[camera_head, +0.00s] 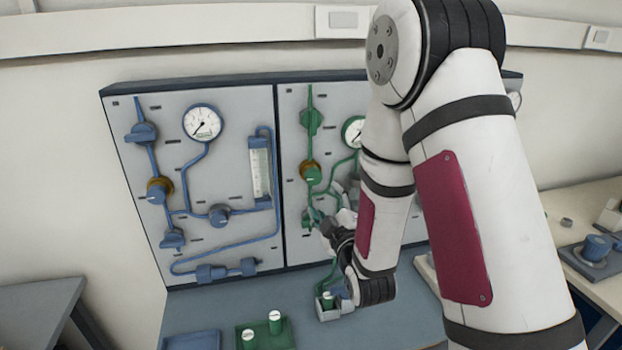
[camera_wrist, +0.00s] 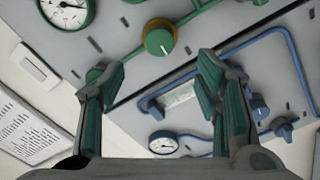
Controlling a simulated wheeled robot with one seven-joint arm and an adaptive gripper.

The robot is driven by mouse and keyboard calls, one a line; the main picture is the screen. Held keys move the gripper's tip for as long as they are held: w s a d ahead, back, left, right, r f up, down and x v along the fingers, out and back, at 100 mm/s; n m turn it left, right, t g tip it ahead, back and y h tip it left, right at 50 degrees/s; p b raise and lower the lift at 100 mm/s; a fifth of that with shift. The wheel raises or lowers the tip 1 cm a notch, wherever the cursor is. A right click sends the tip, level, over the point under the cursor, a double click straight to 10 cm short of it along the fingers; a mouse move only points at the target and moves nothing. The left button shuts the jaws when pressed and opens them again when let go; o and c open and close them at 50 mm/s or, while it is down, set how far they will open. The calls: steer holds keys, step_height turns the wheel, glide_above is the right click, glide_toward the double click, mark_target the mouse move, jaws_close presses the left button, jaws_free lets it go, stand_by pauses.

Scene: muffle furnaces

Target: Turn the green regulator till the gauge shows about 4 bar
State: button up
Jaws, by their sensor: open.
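The green regulator (camera_head: 312,175), a green knob with a brass collar, sits on the green-piped panel in the head view. It also shows in the wrist view (camera_wrist: 158,41), beyond and roughly between the fingertips, apart from them. My gripper (camera_head: 329,216) is below the regulator in the head view, partly hidden by my arm. In the wrist view my gripper (camera_wrist: 164,68) is open, with nothing between its fingers. The green panel's round gauge (camera_head: 351,131) is partly covered by my arm. A gauge (camera_wrist: 68,10) is cut off at the wrist view's top-left; its reading is too small to tell.
A blue-piped panel (camera_head: 228,185) with its own gauge (camera_head: 202,122) and knobs stands left of the green one. My arm covers much of the right side.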

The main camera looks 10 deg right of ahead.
mark_target(315, 179)
steer(key=w, duration=1.2)
steer(key=shift+w, duration=0.15)
steer(key=c, duration=1.2)
